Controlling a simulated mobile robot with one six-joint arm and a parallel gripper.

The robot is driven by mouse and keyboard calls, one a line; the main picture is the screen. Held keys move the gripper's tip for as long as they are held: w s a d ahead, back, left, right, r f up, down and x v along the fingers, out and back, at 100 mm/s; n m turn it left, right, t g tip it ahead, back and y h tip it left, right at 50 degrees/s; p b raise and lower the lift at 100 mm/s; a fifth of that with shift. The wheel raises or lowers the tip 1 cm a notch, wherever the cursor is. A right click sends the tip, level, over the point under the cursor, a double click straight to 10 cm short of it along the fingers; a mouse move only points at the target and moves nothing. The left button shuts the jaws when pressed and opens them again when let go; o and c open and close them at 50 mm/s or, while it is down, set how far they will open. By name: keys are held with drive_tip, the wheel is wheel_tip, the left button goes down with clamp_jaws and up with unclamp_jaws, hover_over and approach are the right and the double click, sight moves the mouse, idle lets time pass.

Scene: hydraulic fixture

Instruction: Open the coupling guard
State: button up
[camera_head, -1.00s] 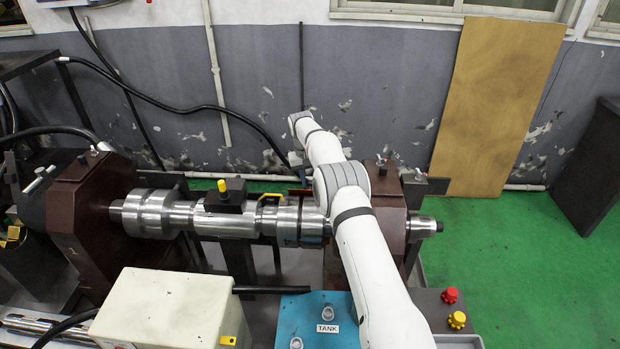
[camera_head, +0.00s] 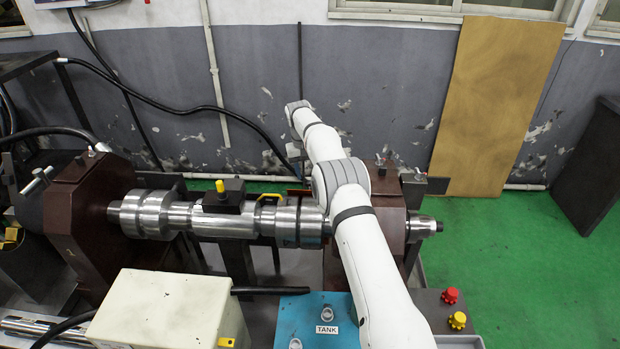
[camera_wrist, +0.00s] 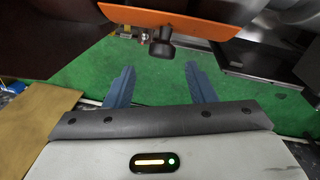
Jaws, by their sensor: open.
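The coupling guard shows in the wrist view as an orange panel (camera_wrist: 180,18) across the top, with a dark knob-like handle (camera_wrist: 163,43) hanging from its lower edge. My gripper (camera_wrist: 160,76) is open and empty, its two blue-grey fingers apart. The handle is above the gap between the fingertips in the picture, and they do not appear to touch it. In the head view, only a thin orange-brown edge of the guard (camera_head: 298,192) shows behind the steel shaft, beside my arm. My gripper is mostly hidden there behind my arm.
The steel shaft (camera_head: 225,221) lies between two dark red-brown supports, with a yellow-knobbed black block on it. A teal TANK box (camera_head: 300,317) and a cream box (camera_head: 158,305) stand in front. A tan board (camera_head: 497,95) leans on the wall.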

drive_tip(key=shift+a+r, duration=0.15)
drive_tip(key=shift+r, duration=1.05)
drive_tip(key=shift+a+r, duration=0.15)
drive_tip(key=shift+r, duration=1)
